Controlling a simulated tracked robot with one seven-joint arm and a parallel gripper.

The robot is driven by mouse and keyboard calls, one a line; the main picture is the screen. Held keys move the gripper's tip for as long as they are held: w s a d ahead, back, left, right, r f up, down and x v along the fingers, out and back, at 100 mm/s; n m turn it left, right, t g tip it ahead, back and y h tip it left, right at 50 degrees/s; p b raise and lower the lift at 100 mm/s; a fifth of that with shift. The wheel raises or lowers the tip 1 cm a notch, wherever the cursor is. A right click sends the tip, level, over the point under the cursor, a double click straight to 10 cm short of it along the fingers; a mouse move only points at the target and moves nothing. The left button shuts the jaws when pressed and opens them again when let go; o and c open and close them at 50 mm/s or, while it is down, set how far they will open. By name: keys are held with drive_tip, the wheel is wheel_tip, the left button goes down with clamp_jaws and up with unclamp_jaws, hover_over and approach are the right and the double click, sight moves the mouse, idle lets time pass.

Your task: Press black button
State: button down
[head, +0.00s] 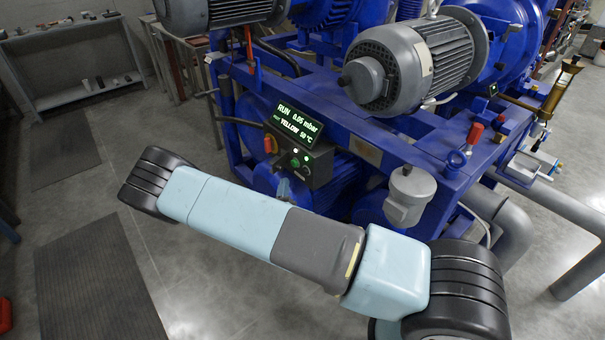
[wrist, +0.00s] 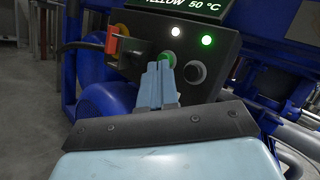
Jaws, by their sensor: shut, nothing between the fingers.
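The black button (wrist: 195,72) is a round dark knob on the front of the dark control box (wrist: 140,50), just right of a green button (wrist: 166,60). In the wrist view my gripper (wrist: 160,67) has its light blue fingers together, with nothing between them. The fingertips overlap the lower part of the green button and lie left of the black button, which is unobstructed. I cannot tell whether the tips touch the panel. In the head view my gripper (head: 283,187) shows only as a small light blue part below the box, beyond my arm.
A red switch on a yellow plate (wrist: 112,42) is on the box's left. A white lamp (wrist: 175,31) and a green lamp (wrist: 207,40) are lit above the buttons. A lit display (head: 293,122) tops the box. Blue pump frames and a grey motor (head: 415,62) stand behind.

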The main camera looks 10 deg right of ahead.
drive_tip(key=shift+w+d, duration=0.7)
drive_tip(key=shift+d, duration=0.35)
drive_tip(key=shift+w+d, duration=0.7)
drive_tip(key=shift+d, duration=0.35)
drive_tip(key=shift+w+d, duration=0.1)
drive_tip(key=shift+d, duration=0.05)
idle(0.5)
drive_tip(key=shift+w+d, duration=0.15)
drive_tip(key=shift+d, duration=0.05)
drive_tip(key=shift+w+d+r, duration=0.1)
drive_tip(key=shift+w+d, duration=0.15)
drive_tip(key=shift+d, duration=0.1)
idle(1.0)
drive_tip(key=shift+a, duration=0.1)
drive_tip(key=shift+s+a, duration=0.45)
drive_tip(key=shift+a, duration=0.15)
drive_tip(key=shift+a, duration=0.1)
idle(0.3)
drive_tip(key=s+a, duration=0.1)
drive_tip(key=a, duration=0.1)
drive_tip(key=s+a, duration=0.1)
drive_tip(key=a, duration=0.1)
drive_tip(key=shift+s, duration=0.4)
